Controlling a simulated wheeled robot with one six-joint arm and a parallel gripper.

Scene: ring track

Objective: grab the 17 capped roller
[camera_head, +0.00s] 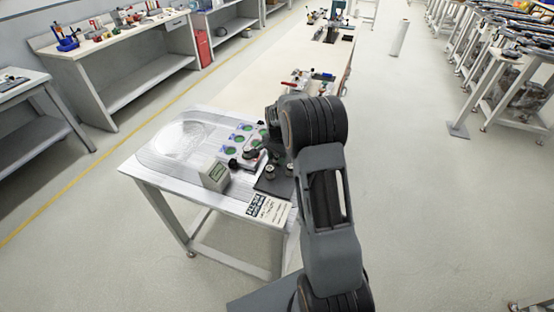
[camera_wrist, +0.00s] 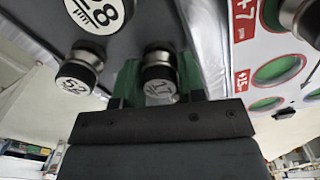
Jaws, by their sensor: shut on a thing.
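The 17 capped roller (camera_wrist: 159,73) shows in the middle of the wrist view, a metal cylinder with a dark band and a number on its pale end cap. My gripper (camera_wrist: 158,92) is shut on it, one green finger on each side. A second capped roller (camera_wrist: 80,70), with another number on its cap, stands to the left, apart from the fingers. Both are at the dark plate (camera_wrist: 140,30). In the head view capped rollers stand on the dark plate (camera_head: 267,187), and my arm hides the gripper there.
A white panel (camera_wrist: 255,55) with green-filled, red-ringed holes is at the right, with a metal roller (camera_wrist: 300,18) over it. The floor right of my arm is clear.

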